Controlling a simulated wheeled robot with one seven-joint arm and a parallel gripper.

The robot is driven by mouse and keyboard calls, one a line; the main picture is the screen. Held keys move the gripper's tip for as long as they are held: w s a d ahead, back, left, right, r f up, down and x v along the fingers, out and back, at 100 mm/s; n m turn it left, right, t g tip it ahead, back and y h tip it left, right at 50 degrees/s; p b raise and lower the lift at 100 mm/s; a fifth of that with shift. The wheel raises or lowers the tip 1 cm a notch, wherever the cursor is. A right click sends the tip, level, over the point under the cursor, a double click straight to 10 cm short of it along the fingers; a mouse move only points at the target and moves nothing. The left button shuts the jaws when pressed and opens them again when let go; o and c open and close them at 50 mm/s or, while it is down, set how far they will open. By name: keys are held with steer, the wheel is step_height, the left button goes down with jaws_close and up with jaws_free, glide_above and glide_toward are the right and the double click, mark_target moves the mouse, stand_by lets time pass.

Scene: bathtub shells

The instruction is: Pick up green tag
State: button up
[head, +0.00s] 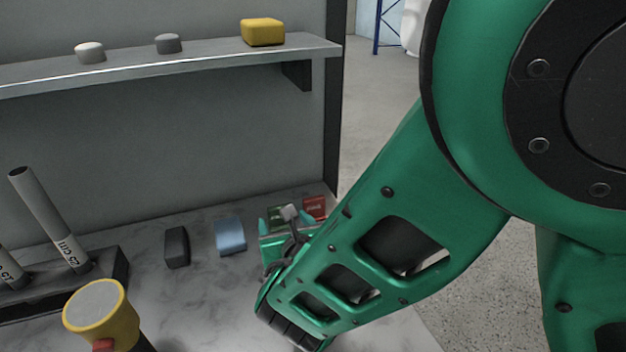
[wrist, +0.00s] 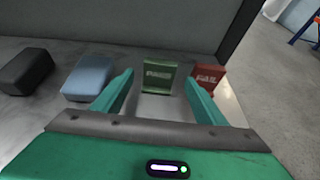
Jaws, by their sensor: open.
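The green tag (wrist: 158,77), with pale lettering on it, stands on the table in the wrist view, centred ahead of my gripper (wrist: 160,97). The two teal fingers are open, one on either side of the line to the tag, with nothing between their tips. The tag appears just beyond the fingertips. In the head view the green tag (head: 277,214) shows only in part behind my gripper (head: 286,222). A red tag (wrist: 206,80) marked FAIL stands close to the right of the green one, and also shows in the head view (head: 315,207).
A blue block (head: 230,236) and a dark block (head: 177,247) lie left of the tags. A grey back wall (head: 200,140) rises close behind. A shelf (head: 180,67) above holds a yellow block (head: 263,32). A rack with tubes (head: 119,265) stands at left.

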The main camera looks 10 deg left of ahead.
mark_target(280, 217)
steer(key=shift+x, duration=2.85)
steer(key=shift+r, duration=0.1)
steer(key=c, duration=1.1)
steer(key=shift+c, duration=0.2)
steer(key=shift+r, duration=0.1)
